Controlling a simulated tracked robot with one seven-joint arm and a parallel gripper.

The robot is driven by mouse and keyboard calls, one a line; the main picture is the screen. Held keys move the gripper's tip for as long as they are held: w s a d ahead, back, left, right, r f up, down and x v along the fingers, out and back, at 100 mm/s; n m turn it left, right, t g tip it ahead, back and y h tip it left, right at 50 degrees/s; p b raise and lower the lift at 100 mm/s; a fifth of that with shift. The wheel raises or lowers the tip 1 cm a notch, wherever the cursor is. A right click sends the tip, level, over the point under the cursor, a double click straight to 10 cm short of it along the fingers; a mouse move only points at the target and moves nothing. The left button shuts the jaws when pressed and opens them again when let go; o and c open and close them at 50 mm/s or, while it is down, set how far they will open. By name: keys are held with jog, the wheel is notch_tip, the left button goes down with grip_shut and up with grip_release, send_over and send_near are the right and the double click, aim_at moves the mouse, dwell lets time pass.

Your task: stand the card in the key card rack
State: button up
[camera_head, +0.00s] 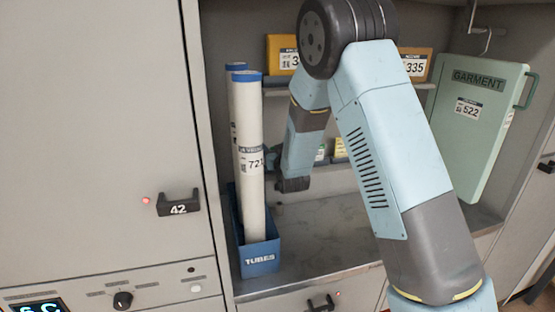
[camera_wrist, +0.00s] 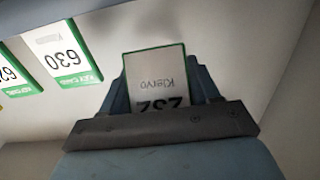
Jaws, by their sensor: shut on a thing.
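In the wrist view my gripper (camera_wrist: 160,88) is shut on a white card (camera_wrist: 154,66) with a green edge. The card shows "Klervo" and a large number, both upside down, and its lower part is hidden by the gripper's dark bar. Another key card, numbered 630 (camera_wrist: 65,56), stands up and to the left, apart from the held card. Part of one more card (camera_wrist: 10,74) shows at the left edge. In the head view small green and yellow cards (camera_head: 341,148) show behind my arm, which hides most of that area. I cannot make out the rack itself.
A blue bin marked TUBES (camera_head: 260,258) holds tall white tubes (camera_head: 250,170) left of my arm. Orange parcels (camera_head: 415,63) sit on the upper shelf. The grey counter (camera_head: 320,235) is mostly bare.

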jog(key=shift+w+f, duration=0.2)
jog(key=shift+f, duration=0.05)
jog(key=shift+w+a+f, duration=0.1)
jog(key=shift+w+f, duration=0.1)
jog(key=shift+f, duration=0.7)
jog(key=shift+w+a+f, duration=0.1)
jog(key=shift+w+f, duration=0.1)
jog(key=shift+f, duration=0.7)
jog(key=o, duration=1.1)
